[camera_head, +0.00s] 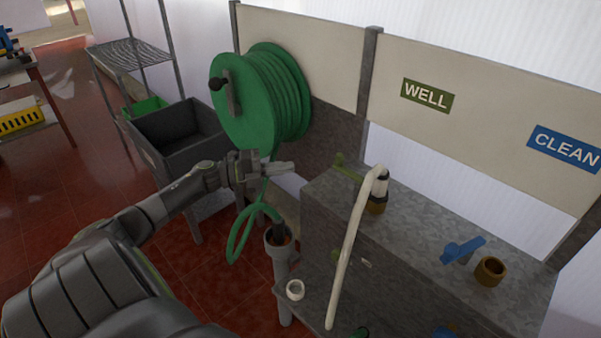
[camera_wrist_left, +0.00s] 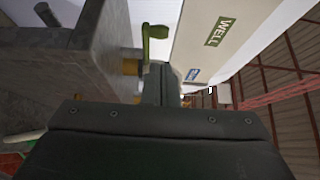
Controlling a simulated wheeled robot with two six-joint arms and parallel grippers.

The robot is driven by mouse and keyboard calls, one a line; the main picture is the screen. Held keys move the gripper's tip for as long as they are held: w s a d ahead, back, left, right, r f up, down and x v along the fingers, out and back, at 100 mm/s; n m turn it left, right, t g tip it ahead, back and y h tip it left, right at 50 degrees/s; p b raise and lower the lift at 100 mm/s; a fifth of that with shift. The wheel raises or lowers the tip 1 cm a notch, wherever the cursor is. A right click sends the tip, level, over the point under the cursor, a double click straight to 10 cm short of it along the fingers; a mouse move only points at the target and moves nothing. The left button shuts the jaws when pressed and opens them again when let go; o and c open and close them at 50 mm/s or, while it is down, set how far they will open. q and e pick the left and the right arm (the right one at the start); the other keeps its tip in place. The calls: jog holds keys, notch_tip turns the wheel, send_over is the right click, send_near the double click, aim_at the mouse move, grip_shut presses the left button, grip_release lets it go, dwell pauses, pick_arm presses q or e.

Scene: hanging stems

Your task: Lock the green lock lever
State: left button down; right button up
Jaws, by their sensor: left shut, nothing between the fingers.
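An olive-green lever (camera_head: 347,168) sits at the back left of the grey metal cabinet top (camera_head: 420,240), beside the brass fitting (camera_head: 376,206) with the white hose. In the left wrist view a green lever (camera_wrist_left: 154,34) stands on a brass body ahead of the fingers. My left gripper (camera_head: 288,167) is shut and empty, pointing right toward the lever, left of the cabinet and apart from the lever in the head view. Its fingers (camera_wrist_left: 162,85) also show in the left wrist view, below the lever. My right gripper is out of view.
A white hose (camera_head: 352,240) hangs over the cabinet's front. A blue lever (camera_head: 462,250) and open brass port (camera_head: 490,270) are at right. A green hose reel (camera_head: 262,98) hangs behind my left gripper; its hose end rests in a grey pipe (camera_head: 280,258). WELL (camera_head: 427,96) and CLEAN (camera_head: 566,146) signs are behind.

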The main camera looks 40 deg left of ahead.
pick_arm(q)
jog(key=shift+v, duration=1.15)
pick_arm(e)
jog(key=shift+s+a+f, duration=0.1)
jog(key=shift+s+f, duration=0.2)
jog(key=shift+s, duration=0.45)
pick_arm(q)
jog(key=shift+r, duration=0.1)
jog(key=shift+w, duration=0.1)
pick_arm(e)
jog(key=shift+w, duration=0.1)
